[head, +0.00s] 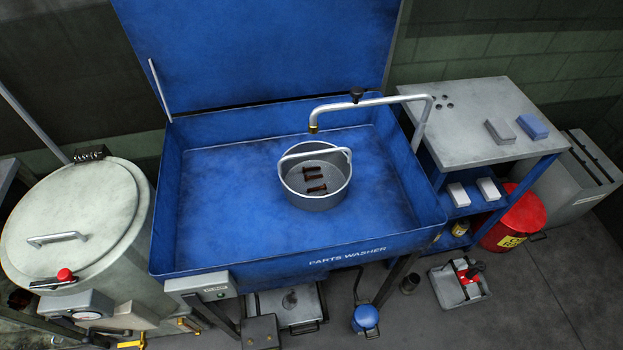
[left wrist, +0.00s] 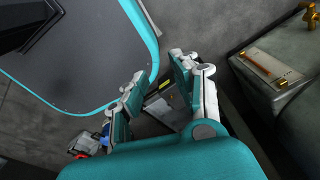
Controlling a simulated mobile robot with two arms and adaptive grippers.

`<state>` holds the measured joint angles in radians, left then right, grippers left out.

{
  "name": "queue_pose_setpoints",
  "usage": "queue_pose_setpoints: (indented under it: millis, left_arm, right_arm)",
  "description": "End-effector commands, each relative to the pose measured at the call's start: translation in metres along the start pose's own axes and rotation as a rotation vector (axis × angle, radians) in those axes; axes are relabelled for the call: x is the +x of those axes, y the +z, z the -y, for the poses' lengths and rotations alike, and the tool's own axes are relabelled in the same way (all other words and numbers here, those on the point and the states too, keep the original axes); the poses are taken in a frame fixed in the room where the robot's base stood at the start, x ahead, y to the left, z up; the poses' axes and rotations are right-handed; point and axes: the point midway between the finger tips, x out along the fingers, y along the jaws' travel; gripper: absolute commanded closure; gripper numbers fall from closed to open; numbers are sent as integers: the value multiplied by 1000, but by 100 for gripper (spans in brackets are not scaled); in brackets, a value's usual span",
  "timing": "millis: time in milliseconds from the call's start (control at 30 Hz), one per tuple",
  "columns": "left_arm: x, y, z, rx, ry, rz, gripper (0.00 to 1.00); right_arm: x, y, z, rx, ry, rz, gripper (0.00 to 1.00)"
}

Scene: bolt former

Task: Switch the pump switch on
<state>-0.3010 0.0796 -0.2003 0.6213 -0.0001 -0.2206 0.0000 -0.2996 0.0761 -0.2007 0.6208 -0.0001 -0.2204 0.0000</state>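The blue parts washer (head: 185,210) stands in the middle of the head view with its lid up. A small grey box (head: 203,288) with a green mark and a dark label is on its front edge at the left; it looks like the pump switch box. The lettering and the switch position are too small to read. My left gripper (left wrist: 158,70) shows only in the left wrist view. Its two fingers are apart with nothing between them, above the floor. The switch box is not clearly identifiable in that view. My right gripper is in neither view.
A metal basket (head: 316,203) with dark bolts sits in the washer under the spout (head: 418,118). A round lidded vessel (head: 75,215) with a red knob (head: 65,275) stands close at left. A blue foot pedal or can (head: 365,317) is on the floor.

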Motion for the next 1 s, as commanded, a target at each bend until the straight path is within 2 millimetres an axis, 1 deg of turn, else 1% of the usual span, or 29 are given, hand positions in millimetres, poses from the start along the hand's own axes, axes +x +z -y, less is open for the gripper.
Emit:
queue_pose_setpoints:
  millis: [267, 367, 500, 667, 767, 833, 867, 933, 967, 1000]
  left_arm:
    - [0, -3, 1, 0, -1, -4, 71]
    - [0, -3, 1, 0, -1, -4, 82]
    - [0, -2, 1, 0, -1, -4, 100]
    - [1, 1, 5, 4, -7, -2, 100]
    - [2, -6, 21, 39, -28, -44, 100]
    - [0, -15, 43, 95, -58, -109, 100]
    - [-2, -20, 55, 129, -77, -146, 100]
    - [-11, -35, 87, 231, -131, -250, 100]
    - [-17, -41, 101, 282, -159, -302, 100]
    - [-29, -51, 119, 361, -198, -374, 100]
  right_arm:
    - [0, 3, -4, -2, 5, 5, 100]
    - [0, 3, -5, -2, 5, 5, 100]
    - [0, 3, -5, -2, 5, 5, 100]
    - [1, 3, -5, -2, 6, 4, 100]
    - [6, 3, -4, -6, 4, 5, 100]
    - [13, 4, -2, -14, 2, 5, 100]
    - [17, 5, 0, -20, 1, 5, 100]
    - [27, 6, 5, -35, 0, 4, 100]
    - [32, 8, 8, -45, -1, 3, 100]
    - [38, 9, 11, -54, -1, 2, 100]
